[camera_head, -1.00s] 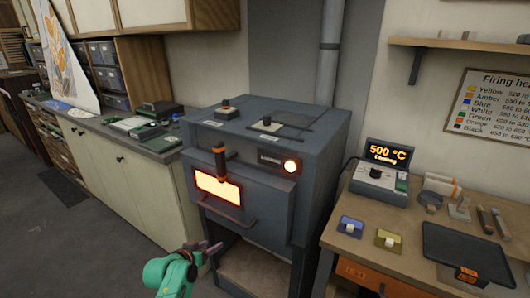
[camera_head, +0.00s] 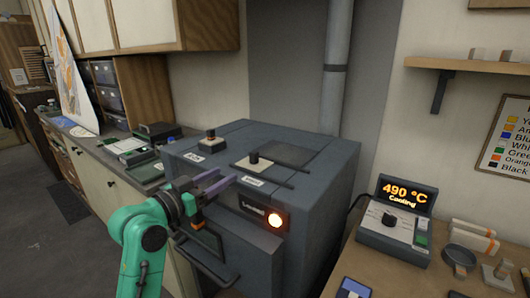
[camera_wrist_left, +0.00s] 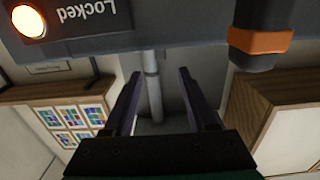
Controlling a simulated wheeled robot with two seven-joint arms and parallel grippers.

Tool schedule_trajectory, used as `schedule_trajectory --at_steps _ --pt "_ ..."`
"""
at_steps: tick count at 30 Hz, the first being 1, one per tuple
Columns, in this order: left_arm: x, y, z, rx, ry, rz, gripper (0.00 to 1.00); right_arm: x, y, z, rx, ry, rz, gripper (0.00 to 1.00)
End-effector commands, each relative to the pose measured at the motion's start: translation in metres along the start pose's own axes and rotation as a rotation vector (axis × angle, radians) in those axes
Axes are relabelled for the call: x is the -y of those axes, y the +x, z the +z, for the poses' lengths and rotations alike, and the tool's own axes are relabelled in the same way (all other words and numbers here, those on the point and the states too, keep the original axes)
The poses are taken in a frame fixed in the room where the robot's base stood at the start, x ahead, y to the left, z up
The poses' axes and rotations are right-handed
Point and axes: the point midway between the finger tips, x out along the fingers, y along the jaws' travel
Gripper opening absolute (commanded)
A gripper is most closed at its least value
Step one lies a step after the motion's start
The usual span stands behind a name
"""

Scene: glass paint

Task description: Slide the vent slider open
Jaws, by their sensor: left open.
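The blue-grey kiln (camera_head: 300,225) stands in the middle of the head view. On its top is a light plate with a black knob (camera_head: 254,160) between dark rails, with a dark panel beside it; this looks like the vent slider. A small label (camera_head: 254,181) lies in front of it. A second black knob on a base (camera_head: 211,135) sits further left with its own label. My left gripper (camera_head: 228,175) is open and empty at the kiln's front top edge, left of and nearer than the slider knob. The wrist view shows its two parted fingers (camera_wrist_left: 160,75). My right gripper is out of view.
The kiln front has a lit lamp (camera_head: 275,220) beside a "Locked" sign (camera_wrist_left: 93,13). A dark handle with an orange band (camera_wrist_left: 260,42) is near the fingers. A controller (camera_head: 398,220) reads 490 °C, Cooling. A grey pipe (camera_head: 336,85) rises behind the kiln.

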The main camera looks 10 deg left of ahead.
Motion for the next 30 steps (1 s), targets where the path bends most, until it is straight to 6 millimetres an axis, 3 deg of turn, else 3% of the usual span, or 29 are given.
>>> schedule_trajectory --at_steps 5,10,15,18,22,29,30 --pt "0.0 0.028 -0.005 0.0 -0.004 0.001 0.57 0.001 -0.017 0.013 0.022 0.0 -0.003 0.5" --pt "0.0 0.074 -0.007 0.001 -0.007 0.001 0.57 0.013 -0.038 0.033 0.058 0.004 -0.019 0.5" --pt "-0.001 0.118 -0.006 0.001 -0.005 0.001 0.57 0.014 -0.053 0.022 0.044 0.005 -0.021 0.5" --pt "0.0 0.134 -0.003 0.001 -0.002 0.0 0.57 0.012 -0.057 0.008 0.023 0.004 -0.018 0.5" --pt "0.0 0.143 -0.001 0.001 0.0 -0.001 0.57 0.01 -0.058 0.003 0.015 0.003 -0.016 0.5" --pt "0.0 0.144 0.001 0.001 0.0 -0.001 0.57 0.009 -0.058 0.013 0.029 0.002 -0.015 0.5" --pt "0.0 0.144 0.001 0.001 0.0 -0.001 0.42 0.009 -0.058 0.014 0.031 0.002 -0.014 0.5"
